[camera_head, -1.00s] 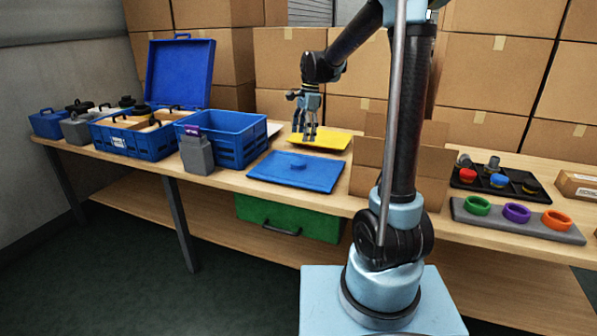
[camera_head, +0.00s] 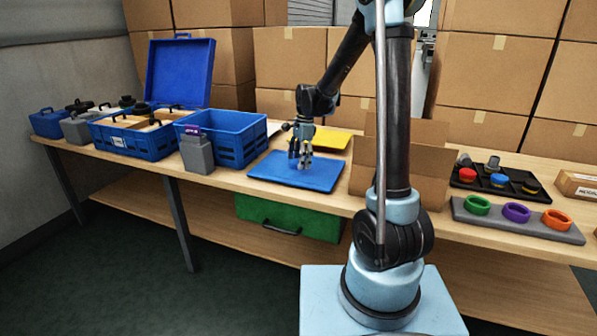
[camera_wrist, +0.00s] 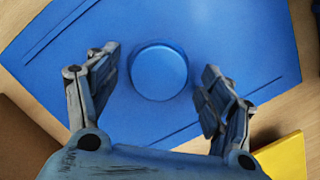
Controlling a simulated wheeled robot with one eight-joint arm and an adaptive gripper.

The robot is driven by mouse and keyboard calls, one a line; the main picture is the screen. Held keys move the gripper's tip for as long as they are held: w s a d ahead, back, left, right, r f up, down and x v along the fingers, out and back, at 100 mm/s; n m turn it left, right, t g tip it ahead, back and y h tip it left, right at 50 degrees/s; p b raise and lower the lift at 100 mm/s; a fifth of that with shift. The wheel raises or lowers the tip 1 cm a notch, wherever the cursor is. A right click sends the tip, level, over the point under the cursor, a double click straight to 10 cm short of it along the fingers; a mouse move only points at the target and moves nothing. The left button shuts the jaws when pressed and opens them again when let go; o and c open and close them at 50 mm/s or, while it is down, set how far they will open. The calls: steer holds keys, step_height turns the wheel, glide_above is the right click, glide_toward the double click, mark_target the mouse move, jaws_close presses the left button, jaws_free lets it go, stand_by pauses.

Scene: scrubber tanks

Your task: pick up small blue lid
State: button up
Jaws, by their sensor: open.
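A flat blue lid (camera_head: 272,171) lies on the wooden table. In the wrist view the lid (camera_wrist: 80,60) fills most of the picture. A round blue knob (camera_wrist: 159,71) stands near its middle; in the head view my gripper hides it. My gripper (camera_head: 300,165) points down over the lid. In the wrist view my gripper (camera_wrist: 160,66) is open and empty. Its fingers are on either side of the knob, with blue surface showing between knob and fingers. I cannot tell the exact height of the fingertips.
A yellow panel (camera_head: 332,139) lies behind the lid. An open cardboard box (camera_head: 400,172) stands close on the right. A blue crate (camera_head: 240,142) and a grey bottle (camera_head: 196,153) stand on the left. A green drawer (camera_head: 290,218) hangs below the tabletop.

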steer(key=shift+f, duration=0.2)
steer(key=c, duration=1.3)
